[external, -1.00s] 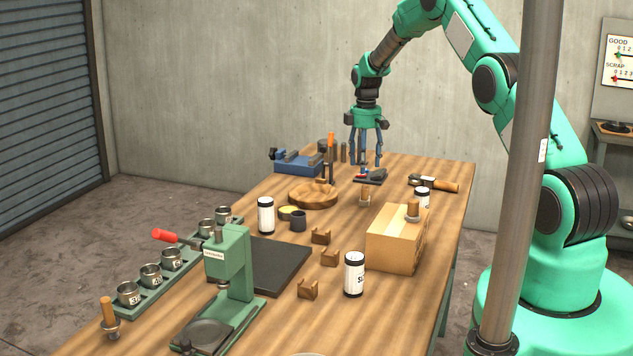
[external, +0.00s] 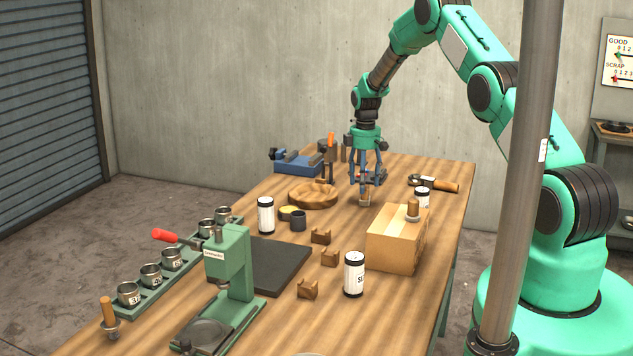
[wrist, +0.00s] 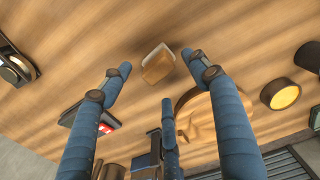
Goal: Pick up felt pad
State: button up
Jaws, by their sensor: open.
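A small brown block with a pale side (wrist: 157,66) lies on the table below my fingertips in the wrist view. It looks like the felt pad, though I cannot be sure of its material. My gripper (wrist: 160,82) has three blue fingers, spread open and empty. The block shows between the two upper fingertips, and no contact is visible.
A round wooden piece (external: 313,197) lies left of my gripper. A dark flat item with a red mark (wrist: 92,117) is beside the left finger.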

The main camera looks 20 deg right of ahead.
aim_at(365, 195)
jog(key=shift+s+f, duration=0.15)
jog(key=shift+f, duration=2.35)
jog(key=c, duration=1.4)
